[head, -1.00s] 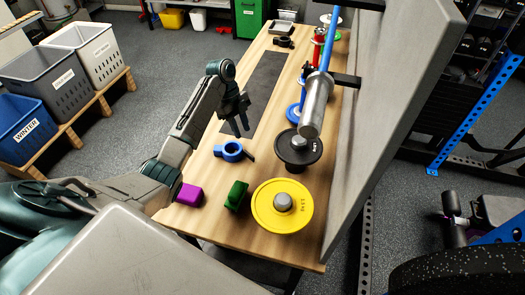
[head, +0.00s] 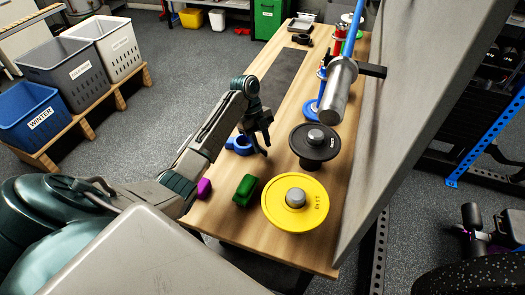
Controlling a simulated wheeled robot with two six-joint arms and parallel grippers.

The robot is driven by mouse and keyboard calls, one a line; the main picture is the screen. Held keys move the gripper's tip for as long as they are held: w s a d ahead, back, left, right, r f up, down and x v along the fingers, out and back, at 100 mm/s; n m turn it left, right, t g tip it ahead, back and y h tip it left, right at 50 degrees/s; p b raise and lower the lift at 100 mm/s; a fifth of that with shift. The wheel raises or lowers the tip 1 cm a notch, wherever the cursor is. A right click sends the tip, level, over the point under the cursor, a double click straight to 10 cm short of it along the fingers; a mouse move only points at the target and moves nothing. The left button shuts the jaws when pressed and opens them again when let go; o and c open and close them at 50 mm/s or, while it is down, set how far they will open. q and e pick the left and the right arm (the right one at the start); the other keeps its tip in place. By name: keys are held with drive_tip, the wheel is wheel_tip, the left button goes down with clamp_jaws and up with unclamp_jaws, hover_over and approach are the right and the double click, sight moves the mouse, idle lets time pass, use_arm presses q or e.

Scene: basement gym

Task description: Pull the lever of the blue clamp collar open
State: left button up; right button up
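The blue clamp collar (head: 238,145) lies on the wooden table, left of the black weight plate. Its ring shows, but its lever side, to the right, is mostly hidden behind my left gripper. My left gripper (head: 262,142) points down just right of the collar, with its fingers apart and nothing visible between them. I cannot tell whether a finger touches the lever. My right gripper is not in view.
The wooden table (head: 225,222) also holds a black plate (head: 308,158), a yellow plate (head: 315,216), a green block (head: 245,190) and a purple block (head: 204,188). A metal bar end (head: 338,95) overhangs its right side beside a grey panel (head: 425,90).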

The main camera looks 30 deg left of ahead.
use_arm(q)
drive_tip(key=shift+s+d+f, duration=0.15)
drive_tip(key=shift+d+f, duration=0.15)
drive_tip(key=shift+f, duration=0.25)
clamp_jaws()
drive_tip(key=shift+w+r+n+t+p, duration=0.1)
drive_tip(key=shift+w+n+t+p, duration=0.15)
drive_tip(key=shift+n+p, duration=0.45)
drive_tip(key=shift+w+r+n+t+p, duration=0.1)
drive_tip(key=shift+n+t+p, duration=0.15)
drive_tip(key=shift+n+p, duration=0.4)
drive_tip(key=shift+w+f+n+t+p, duration=0.1)
drive_tip(key=shift+w+n+t+p, duration=0.25)
drive_tip(key=shift+n, duration=0.55)
drive_tip(key=shift+w+f+n+t+p, duration=0.1)
drive_tip(key=shift+n+t+p, duration=0.25)
drive_tip(key=shift+n+p, duration=0.35)
drive_tip(key=shift+n, duration=0.25)
